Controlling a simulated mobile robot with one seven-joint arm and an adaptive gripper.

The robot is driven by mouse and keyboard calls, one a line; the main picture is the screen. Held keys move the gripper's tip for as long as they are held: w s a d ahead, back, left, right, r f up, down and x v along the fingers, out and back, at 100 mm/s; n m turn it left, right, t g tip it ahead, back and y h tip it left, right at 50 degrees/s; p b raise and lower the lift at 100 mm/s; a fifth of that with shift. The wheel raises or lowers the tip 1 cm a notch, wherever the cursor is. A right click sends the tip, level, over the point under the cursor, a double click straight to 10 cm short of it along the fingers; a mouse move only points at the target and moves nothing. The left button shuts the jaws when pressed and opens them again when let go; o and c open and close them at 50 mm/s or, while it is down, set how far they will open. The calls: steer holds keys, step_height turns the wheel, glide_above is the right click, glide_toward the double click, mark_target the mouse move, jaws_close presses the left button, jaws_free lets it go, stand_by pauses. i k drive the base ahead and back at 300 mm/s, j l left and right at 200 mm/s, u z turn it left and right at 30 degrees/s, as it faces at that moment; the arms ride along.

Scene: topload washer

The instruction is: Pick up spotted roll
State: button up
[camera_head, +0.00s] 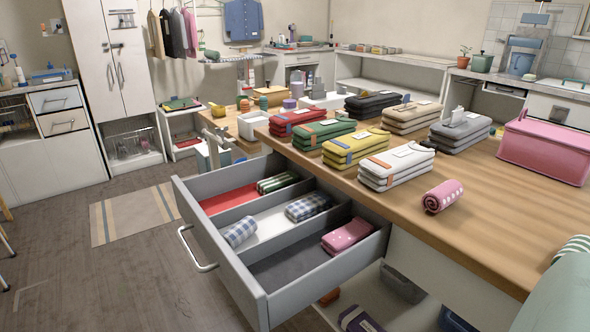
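A pink rolled cloth with white spots (442,196) lies on its side on the wooden counter top (500,225), near its front edge. Its spiral end faces left and toward me. A pink folded cloth with small light spots (347,236) lies in the nearest compartment of the open drawer. My gripper is not in view, so its state and its distance from the roll do not show.
The grey drawer (262,292) sticks out with its handle at left; its compartments hold folded and rolled cloths. Several folded stacks, including a white one (396,166), stand behind the roll. A pink box (546,150) stands at right.

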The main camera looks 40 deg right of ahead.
mark_target(440, 197)
steer(key=z, duration=1.9)
